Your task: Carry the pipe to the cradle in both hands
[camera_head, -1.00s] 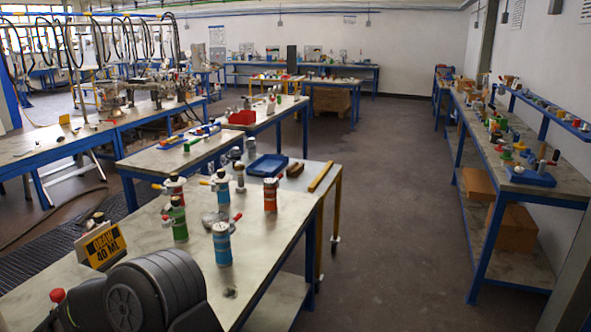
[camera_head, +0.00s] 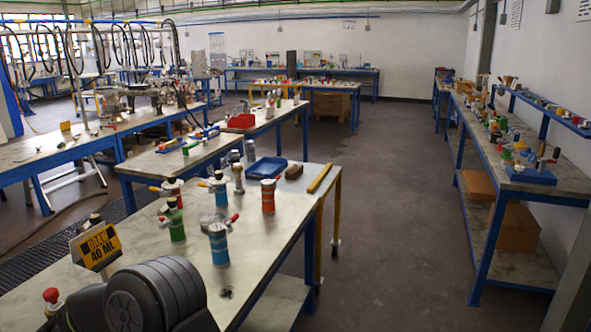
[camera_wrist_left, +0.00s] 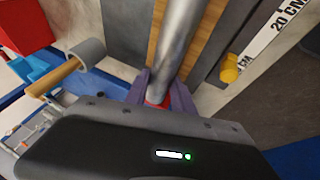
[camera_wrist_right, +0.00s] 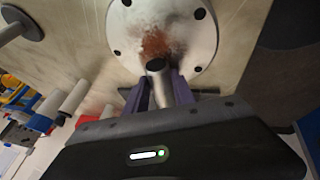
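In the left wrist view, my left gripper (camera_wrist_left: 160,92) has its purple fingers against both sides of a grey metal pipe (camera_wrist_left: 181,38). A red patch shows on or behind the pipe between the fingers. In the right wrist view, my right gripper (camera_wrist_right: 160,88) has its fingers on both sides of a grey metal pipe end (camera_wrist_right: 172,86). Its dark end points at a round, bolted flange (camera_wrist_right: 190,45) with a rusty patch. I cannot tell whether they touch. The pipe and both grippers are out of the head view. I cannot make out the cradle.
The near table (camera_head: 268,240) bears several coloured vessels, including an orange one (camera_head: 268,196) and a blue one (camera_head: 219,246). A long bench (camera_head: 550,180) runs along the right wall. Open floor (camera_head: 390,190) lies between.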

